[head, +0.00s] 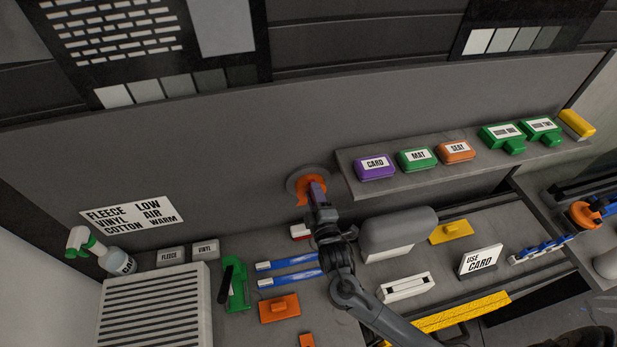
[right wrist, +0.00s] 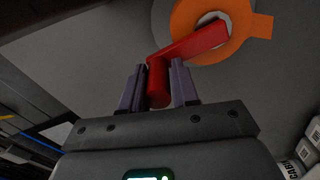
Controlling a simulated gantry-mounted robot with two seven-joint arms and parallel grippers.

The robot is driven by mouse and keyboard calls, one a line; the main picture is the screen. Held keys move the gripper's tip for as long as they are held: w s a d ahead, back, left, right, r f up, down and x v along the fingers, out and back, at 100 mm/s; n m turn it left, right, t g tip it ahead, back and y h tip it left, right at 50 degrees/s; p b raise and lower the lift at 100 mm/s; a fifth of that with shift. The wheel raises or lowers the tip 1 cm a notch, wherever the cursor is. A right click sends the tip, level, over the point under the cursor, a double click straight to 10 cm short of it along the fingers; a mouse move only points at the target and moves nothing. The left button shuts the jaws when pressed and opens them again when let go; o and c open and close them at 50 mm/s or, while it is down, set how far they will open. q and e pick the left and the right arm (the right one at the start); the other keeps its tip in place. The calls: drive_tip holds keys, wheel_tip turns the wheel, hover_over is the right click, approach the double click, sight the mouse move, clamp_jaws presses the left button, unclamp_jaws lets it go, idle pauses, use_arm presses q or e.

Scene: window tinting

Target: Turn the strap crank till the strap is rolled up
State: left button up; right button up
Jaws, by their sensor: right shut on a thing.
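The crank has a red arm (right wrist: 195,44) and a red round handle (right wrist: 158,92) in the right wrist view. Its arm runs to a pale hub on an orange disc (right wrist: 185,18). In the head view the orange disc (head: 301,187) sits on a grey round mount on the wall, partly hidden by my gripper. My right gripper (head: 317,192) is at the disc; its purple fingers (right wrist: 158,75) are shut on the red handle, one on each side. I cannot make out the strap for certain. My left gripper is not in view.
A wall shelf (head: 400,186) right of the crank carries purple, green, orange and yellow blocks. Below, the bench holds a grey rounded roller-like body (head: 398,232), blue brushes (head: 290,262), a green tool (head: 238,288) and a vented white box (head: 155,310). A spray bottle (head: 117,260) stands left.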

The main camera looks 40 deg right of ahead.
drive_tip(key=shift+o, duration=0.4)
drive_tip(key=a+n+p, duration=0.1)
drive_tip(key=a+f+n+p, duration=0.1)
drive_tip(key=shift+w+n, duration=0.3)
drive_tip(key=shift+w, duration=0.05)
drive_tip(key=shift+w+a+f+n+p, duration=0.15)
drive_tip(key=shift+a+n+p, duration=0.2)
drive_tip(key=shift+n, duration=0.1)
drive_tip(key=shift+w+a+f+n+p, duration=0.1)
drive_tip(key=shift+a+f+n+p, duration=0.15)
drive_tip(key=shift+n, duration=0.2)
drive_tip(key=shift+c, duration=0.8)
drive_tip(key=shift+a+r, duration=0.1)
